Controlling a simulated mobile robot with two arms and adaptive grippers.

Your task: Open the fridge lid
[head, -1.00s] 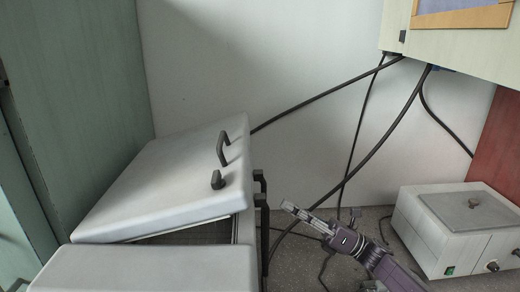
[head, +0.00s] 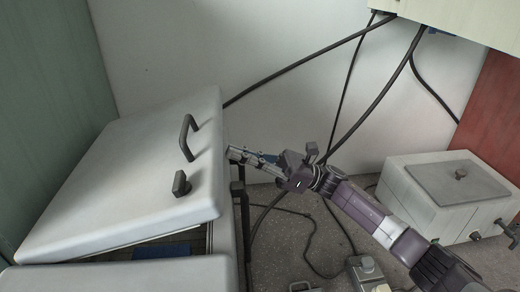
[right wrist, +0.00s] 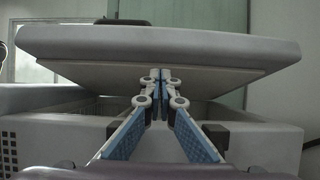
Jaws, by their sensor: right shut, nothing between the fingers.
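The fridge lid (head: 135,165) is a white slab with a dark handle (head: 188,137) and a small dark latch (head: 181,184) on top. It stands tilted partly open above the white fridge body (head: 224,245). My right gripper (head: 236,152) is by the lid's right edge in the head view, shut and empty. In the right wrist view its blue-padded fingers (right wrist: 160,77) are together, pointing at the gap under the raised lid (right wrist: 170,50), with the tips appearing at its underside. I cannot tell whether they touch the lid. My left gripper is not in view.
A second white lid section (head: 125,276) lies flat in front. A white box with knobs (head: 440,195) stands at the right. Black cables (head: 375,100) hang along the wall and trail over the grey surface (head: 285,235).

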